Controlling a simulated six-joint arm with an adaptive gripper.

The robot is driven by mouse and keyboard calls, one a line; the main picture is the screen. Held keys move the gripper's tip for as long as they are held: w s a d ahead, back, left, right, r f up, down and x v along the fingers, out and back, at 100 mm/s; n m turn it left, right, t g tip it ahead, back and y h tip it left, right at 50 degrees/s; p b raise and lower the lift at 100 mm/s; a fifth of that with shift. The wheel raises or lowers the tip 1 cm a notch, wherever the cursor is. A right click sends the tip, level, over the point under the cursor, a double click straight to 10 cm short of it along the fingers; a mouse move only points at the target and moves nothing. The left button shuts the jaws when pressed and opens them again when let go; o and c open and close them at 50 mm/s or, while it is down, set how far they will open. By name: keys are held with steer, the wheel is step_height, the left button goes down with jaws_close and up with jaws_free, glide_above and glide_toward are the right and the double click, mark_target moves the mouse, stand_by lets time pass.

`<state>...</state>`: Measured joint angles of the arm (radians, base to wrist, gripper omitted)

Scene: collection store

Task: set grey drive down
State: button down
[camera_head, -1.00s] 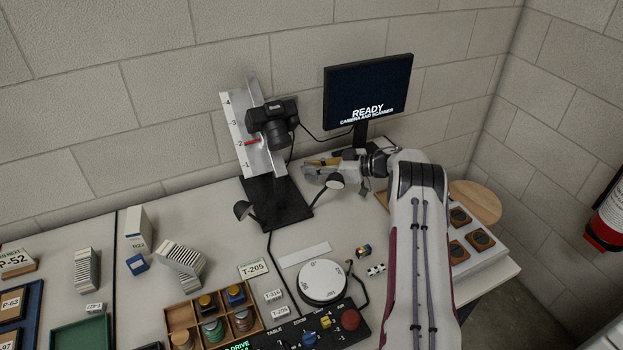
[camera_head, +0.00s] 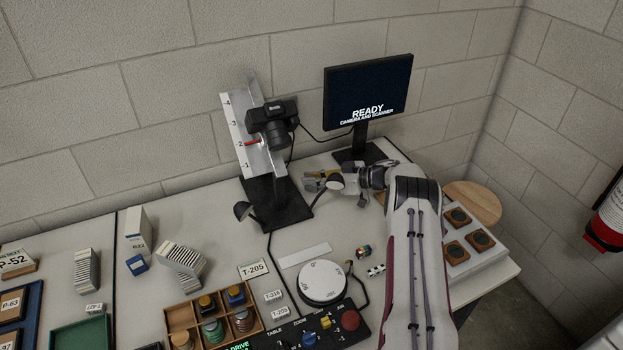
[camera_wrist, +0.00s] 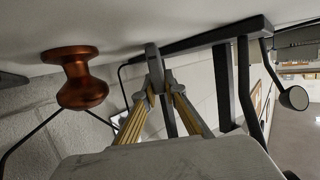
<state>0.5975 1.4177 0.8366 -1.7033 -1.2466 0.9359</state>
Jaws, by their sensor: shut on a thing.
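The black-based camera stand (camera_head: 272,213) and the monitor (camera_head: 368,92) stand close to my gripper. A copper knob-shaped object (camera_wrist: 82,80) shows in the wrist view. A white turntable (camera_head: 325,280), a control panel (camera_head: 305,338) and a wooden compartment tray (camera_head: 178,318) lie nearer the front.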

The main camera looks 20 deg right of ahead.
steer(key=shift+f, duration=0.15)
stand_by(0.3)
steer(key=c, duration=2.1)
jaws_free()
steer(key=shift+s+d+r, duration=0.35)
steer(key=shift+d, duration=0.05)
steer(key=v, duration=1.1)
steer(key=shift+a, duration=0.1)
steer(key=shift+w+r, duration=0.1)
steer(key=shift+r, duration=0.05)
